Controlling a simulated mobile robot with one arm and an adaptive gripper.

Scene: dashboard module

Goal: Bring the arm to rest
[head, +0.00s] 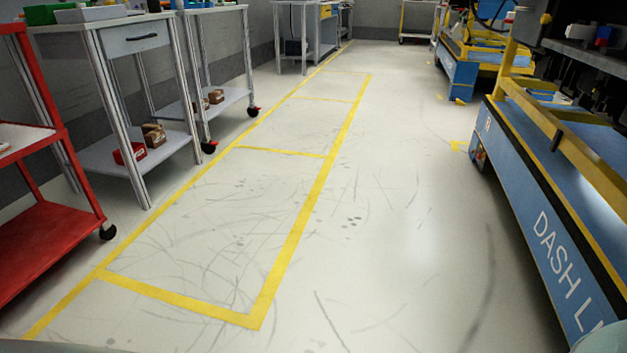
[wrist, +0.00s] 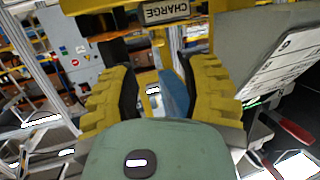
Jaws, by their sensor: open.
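My gripper (wrist: 160,95) shows in the wrist view, with two yellow ribbed fingers set apart and a clear gap between them. Nothing is held in it. Through the gap I see part of the background, including a blue surface and a pale patch. A green-grey housing of mine fills the bottom middle of the wrist view. My gripper does not show in the head view.
In the head view, a blue and yellow station marked "DASH" (head: 545,220) lines the right. A red cart (head: 45,235) and grey tables (head: 165,150) line the left. The floor between (head: 400,230) is clear. A "CHARGE" sign (wrist: 166,12) is close above the fingers.

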